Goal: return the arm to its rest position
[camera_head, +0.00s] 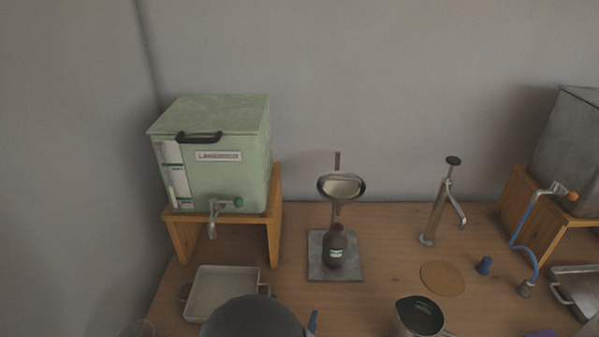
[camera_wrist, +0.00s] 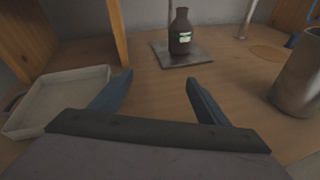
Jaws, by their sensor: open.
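My gripper (camera_wrist: 160,90) is open and empty in the wrist view, its two dark blue fingers spread apart above the wooden table. A small part of a blue finger (camera_head: 313,322) shows at the bottom of the head view, beside the dark rounded top of my arm (camera_head: 253,318). A brown bottle (camera_wrist: 181,32) with a white and green label stands upright on the grey stand base beyond the fingers, apart from them. The bottle also shows in the head view (camera_head: 335,247), below a metal ring with a funnel (camera_head: 341,186).
A green tank (camera_head: 222,170) sits on a wooden stand, with a pale tray (camera_head: 226,291) in front. A metal jug (camera_head: 419,315), cork disc (camera_head: 442,279), blue stopper (camera_head: 484,265) and metal tap column (camera_head: 437,210) stand to the right. A grey tank (camera_head: 567,150) is at far right.

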